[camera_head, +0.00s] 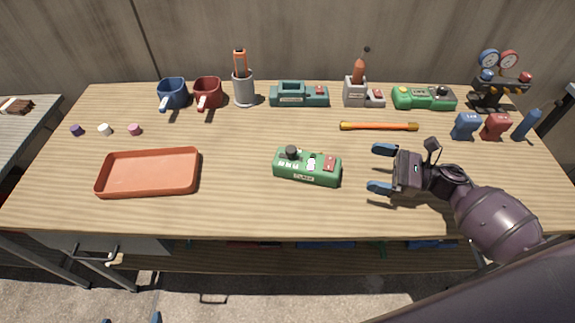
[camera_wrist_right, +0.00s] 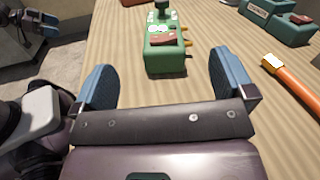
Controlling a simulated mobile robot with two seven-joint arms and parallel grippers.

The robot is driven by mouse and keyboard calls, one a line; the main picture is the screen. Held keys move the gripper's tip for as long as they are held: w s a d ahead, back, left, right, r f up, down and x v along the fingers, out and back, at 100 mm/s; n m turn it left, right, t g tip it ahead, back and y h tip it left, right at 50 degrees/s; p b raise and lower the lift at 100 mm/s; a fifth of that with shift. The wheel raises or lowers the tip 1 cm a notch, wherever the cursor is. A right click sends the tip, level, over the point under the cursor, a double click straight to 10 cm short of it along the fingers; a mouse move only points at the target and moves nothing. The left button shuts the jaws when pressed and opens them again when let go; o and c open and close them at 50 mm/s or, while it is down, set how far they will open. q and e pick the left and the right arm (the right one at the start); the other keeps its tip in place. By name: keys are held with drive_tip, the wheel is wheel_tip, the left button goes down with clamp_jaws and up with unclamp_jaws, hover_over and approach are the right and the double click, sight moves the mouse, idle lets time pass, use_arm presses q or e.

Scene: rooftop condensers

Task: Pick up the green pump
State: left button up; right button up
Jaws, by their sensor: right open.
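The green pump (camera_head: 307,167) lies on the wooden table in the middle, with a black knob and a red part on top. The right wrist view shows it (camera_wrist_right: 165,50) ahead, between the lines of the fingers and beyond their tips. My right gripper (camera_head: 380,170) is open and empty, to the right of the pump and apart from it. Its blue fingers (camera_wrist_right: 165,75) stand wide apart in the wrist view. My left gripper (camera_head: 130,320) shows only as two separated blue fingertips at the bottom edge of the head view, in front of the table.
An orange-handled tool (camera_head: 379,126) lies behind the right gripper. An orange tray (camera_head: 148,173) sits at left. A teal device (camera_head: 299,95), another green device (camera_head: 424,98), mugs (camera_head: 207,93) and gauges (camera_head: 499,75) line the back. The table around the pump is clear.

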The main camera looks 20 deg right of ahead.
sight(330, 163)
drive_tip(key=shift+w+a+f, duration=0.1)
drive_tip(key=shift+a+f, duration=0.2)
drive_tip(key=shift+f, duration=0.55)
drive_tip(key=shift+w+a+r, duration=0.15)
drive_tip(key=shift+w+a, duration=0.1)
drive_tip(key=shift+a, duration=0.25)
drive_tip(key=x, duration=0.3)
drive_tip(key=shift+w+a, duration=0.15)
drive_tip(key=shift+x, duration=0.75)
drive_tip(key=shift+f+x, duration=0.2)
drive_tip(key=shift+x, duration=0.6)
drive_tip(key=shift+f+x, duration=0.15)
drive_tip(key=shift+x, duration=0.65)
drive_tip(key=shift+f+x, duration=0.2)
drive_tip(key=shift+x, duration=0.55)
drive_tip(key=shift+w, duration=0.15)
drive_tip(key=c, duration=1.3)
use_arm(q)
drive_tip(key=shift+w+a, duration=0.2)
drive_tip(key=shift+w, duration=0.05)
use_arm(e)
drive_tip(key=shift+r, duration=0.15)
